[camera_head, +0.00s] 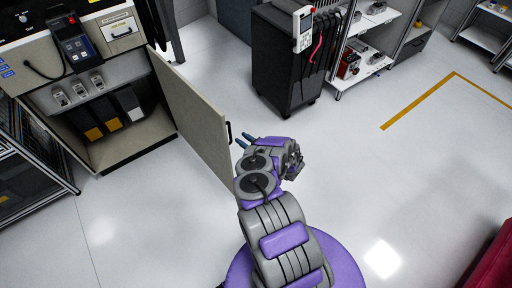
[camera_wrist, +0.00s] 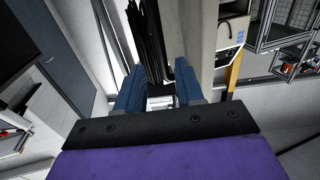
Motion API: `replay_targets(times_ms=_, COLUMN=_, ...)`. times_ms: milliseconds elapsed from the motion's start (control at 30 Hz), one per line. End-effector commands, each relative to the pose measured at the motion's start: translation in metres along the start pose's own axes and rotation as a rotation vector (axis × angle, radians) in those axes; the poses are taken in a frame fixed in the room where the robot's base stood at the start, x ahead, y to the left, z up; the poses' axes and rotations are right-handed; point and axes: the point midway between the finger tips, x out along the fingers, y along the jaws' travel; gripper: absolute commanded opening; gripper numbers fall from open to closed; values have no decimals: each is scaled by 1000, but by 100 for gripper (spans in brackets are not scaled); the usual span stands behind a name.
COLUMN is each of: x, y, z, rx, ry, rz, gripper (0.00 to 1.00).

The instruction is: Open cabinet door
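The cabinet (camera_head: 125,155) stands at the left in the head view. Its beige door (camera_head: 190,112) is swung wide open, and the shelf space inside shows. A black handle (camera_head: 229,133) sits near the door's free edge, on the side facing right. My gripper (camera_head: 243,140) is just right of the handle and a little below it, with its blue fingers pointing toward the door. In the wrist view, the two blue fingers of my gripper (camera_wrist: 160,83) are apart, with nothing visibly held.
Binders (camera_head: 130,103) and several small grey devices (camera_head: 79,90) sit inside the cabinet. A handheld device (camera_head: 76,46) rests on its front. A black cart (camera_head: 283,62) stands beyond the door, with shelves (camera_head: 367,65) beside it. The floor to the right is clear.

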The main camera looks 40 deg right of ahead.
Motion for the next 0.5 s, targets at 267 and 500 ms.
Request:
replay_targets(times_ms=267, x=-57, y=1, z=0, rx=1, ry=-1, rz=3, gripper=37)
replay_targets(times_ms=500, x=-80, y=0, z=1, rx=0, ry=-1, rz=-1, gripper=37)
